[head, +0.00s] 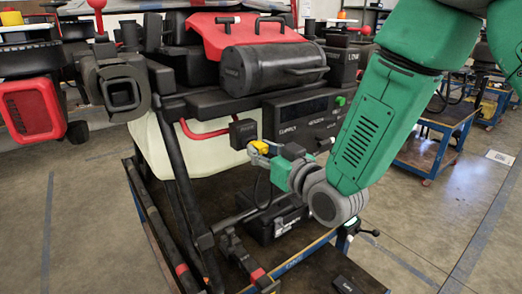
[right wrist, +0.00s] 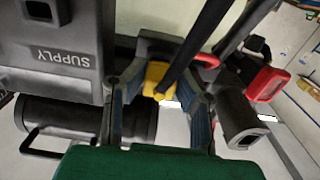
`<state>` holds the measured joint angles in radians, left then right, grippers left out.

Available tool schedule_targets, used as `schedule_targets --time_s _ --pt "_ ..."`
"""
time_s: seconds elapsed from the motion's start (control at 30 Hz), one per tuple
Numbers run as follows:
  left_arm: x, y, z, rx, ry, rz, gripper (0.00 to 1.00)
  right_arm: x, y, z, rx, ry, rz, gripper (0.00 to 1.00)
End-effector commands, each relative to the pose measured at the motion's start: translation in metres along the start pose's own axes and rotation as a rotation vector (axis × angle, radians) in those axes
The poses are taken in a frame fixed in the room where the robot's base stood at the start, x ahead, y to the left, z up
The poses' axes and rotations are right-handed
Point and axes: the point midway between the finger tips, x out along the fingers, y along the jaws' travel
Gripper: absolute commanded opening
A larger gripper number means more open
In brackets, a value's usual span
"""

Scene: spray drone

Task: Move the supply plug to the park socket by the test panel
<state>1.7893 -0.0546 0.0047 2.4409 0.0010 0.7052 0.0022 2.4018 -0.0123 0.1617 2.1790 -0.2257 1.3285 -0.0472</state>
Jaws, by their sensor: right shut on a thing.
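The supply plug shows as a dark block (head: 243,132) with a yellow grip (head: 259,146), left of the black panel (head: 305,117) on the drone's front. A red cable (head: 203,133) runs from the block's left side. My right gripper (head: 263,152) is shut on the yellow grip. In the right wrist view the yellow grip (right wrist: 158,78) sits between my two fingers (right wrist: 160,105), and the grey face marked SUPPLY (right wrist: 65,55) is beside them. I cannot tell whether the plug is seated in anything. The park socket and test panel cannot be made out. My left gripper is not in view.
Dark frame bars (head: 180,185) stand left of the plug. A black case (head: 272,220) sits below my gripper. A blue cart (head: 440,145) stands behind my arm at right.

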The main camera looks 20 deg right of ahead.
Motion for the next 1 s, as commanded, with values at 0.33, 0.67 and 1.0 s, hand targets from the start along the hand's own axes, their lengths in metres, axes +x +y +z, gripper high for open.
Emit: schedule_targets --time_s 0.33,0.67,1.0 --pt "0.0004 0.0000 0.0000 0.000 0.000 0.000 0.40 0.0000 0.0004 -0.0001 0.000 0.000 0.000 0.00" --pt "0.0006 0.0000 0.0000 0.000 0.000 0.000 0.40 0.0006 0.0005 -0.0003 0.000 0.000 0.000 0.00" --pt "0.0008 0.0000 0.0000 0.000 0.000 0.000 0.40 0.0081 0.0004 -0.0001 0.000 0.000 0.000 0.00"
